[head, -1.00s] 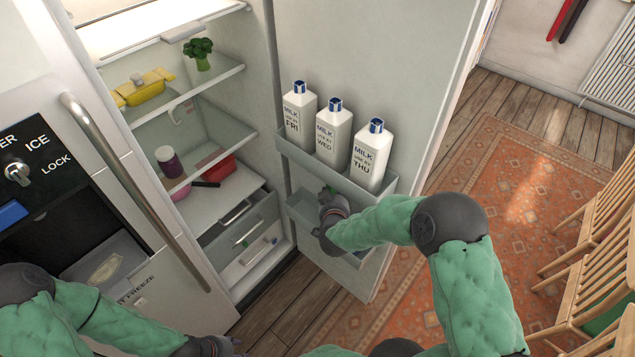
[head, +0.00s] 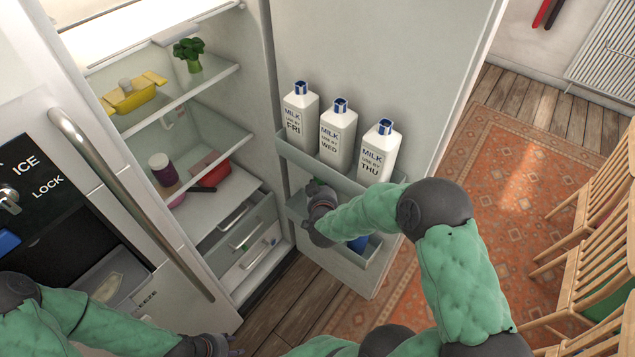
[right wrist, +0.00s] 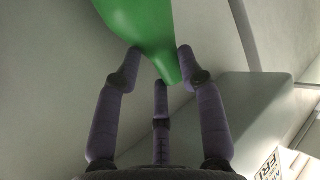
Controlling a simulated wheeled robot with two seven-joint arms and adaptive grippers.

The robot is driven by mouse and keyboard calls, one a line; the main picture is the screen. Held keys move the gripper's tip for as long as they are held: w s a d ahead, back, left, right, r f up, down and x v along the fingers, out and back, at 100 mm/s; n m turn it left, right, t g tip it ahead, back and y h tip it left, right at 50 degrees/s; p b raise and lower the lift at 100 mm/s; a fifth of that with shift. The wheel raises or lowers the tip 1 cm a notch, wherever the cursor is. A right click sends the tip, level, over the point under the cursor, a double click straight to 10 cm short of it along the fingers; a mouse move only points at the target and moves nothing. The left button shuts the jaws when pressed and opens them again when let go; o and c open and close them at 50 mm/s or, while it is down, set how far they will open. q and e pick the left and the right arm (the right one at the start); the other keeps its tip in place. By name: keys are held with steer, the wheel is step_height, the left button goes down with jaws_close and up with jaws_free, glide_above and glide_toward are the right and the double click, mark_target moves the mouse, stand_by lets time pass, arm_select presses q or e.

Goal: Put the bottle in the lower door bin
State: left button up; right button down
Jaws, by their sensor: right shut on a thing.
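The green bottle (right wrist: 138,22) shows in the right wrist view, its narrow end between the fingers of my right gripper (right wrist: 160,62). My right gripper (head: 317,205) is shut on it. In the head view the gripper is at the lower door bin (head: 297,206), below the upper bin, and the bottle is almost wholly hidden. Whether the bottle touches the bin floor cannot be told. My left gripper (head: 215,346) is low at the bottom edge, away from the door; its fingers are not clear.
Several milk bottles (head: 338,134) stand in the upper door bin (head: 345,178), just above my right gripper. A blue thing (head: 358,243) shows in the right part of the lower bin. The fridge shelves, left, hold food. Wooden chairs (head: 590,235) stand at right.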

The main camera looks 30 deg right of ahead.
steer(key=shift+r, duration=0.15)
steer(key=shift+d, duration=0.1)
steer(key=shift+y, duration=0.5)
steer(key=shift+s+f+b, duration=0.1)
steer(key=shift+f+b, duration=2.35)
steer(key=shift+f, duration=0.15)
steer(key=shift+f+b, duration=0.65)
steer(key=shift+b, duration=0.05)
steer(key=shift+f, duration=0.25)
steer(key=c, duration=0.7)
jaws_free()
